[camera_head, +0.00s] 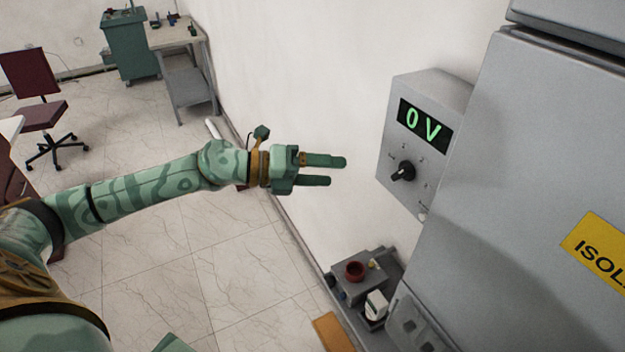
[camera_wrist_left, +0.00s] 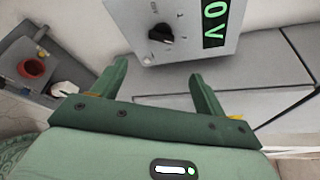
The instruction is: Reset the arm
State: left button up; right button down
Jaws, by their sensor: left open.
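My left arm reaches in from the left in the head view, and its green left gripper (camera_head: 338,171) is open and empty. Its two fingers point at the grey voltage box on the wall, apart from it. The box (camera_head: 448,92) has a display (camera_head: 425,124) reading "0 V" in green and a black rotary knob (camera_head: 402,171). In the left wrist view, the open fingers (camera_wrist_left: 161,80) show with nothing between them. The knob (camera_wrist_left: 161,33) lies beyond them, not touched. My right gripper is not in view.
A grey cabinet (camera_head: 510,170) with a yellow label (camera_head: 598,250) fills the right side. Below the box is a grey unit with a red round part (camera_head: 355,271). A workbench (camera_head: 175,36), green cabinet (camera_head: 131,48) and chair (camera_head: 40,115) stand far back left. The tiled floor between is clear.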

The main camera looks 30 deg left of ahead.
pick_arm(q)
jog(key=shift+b+v, duration=0.3)
jog(key=shift+v, duration=0.75)
jog(key=shift+w+a, duration=0.1)
jog(key=shift+w, duration=0.05)
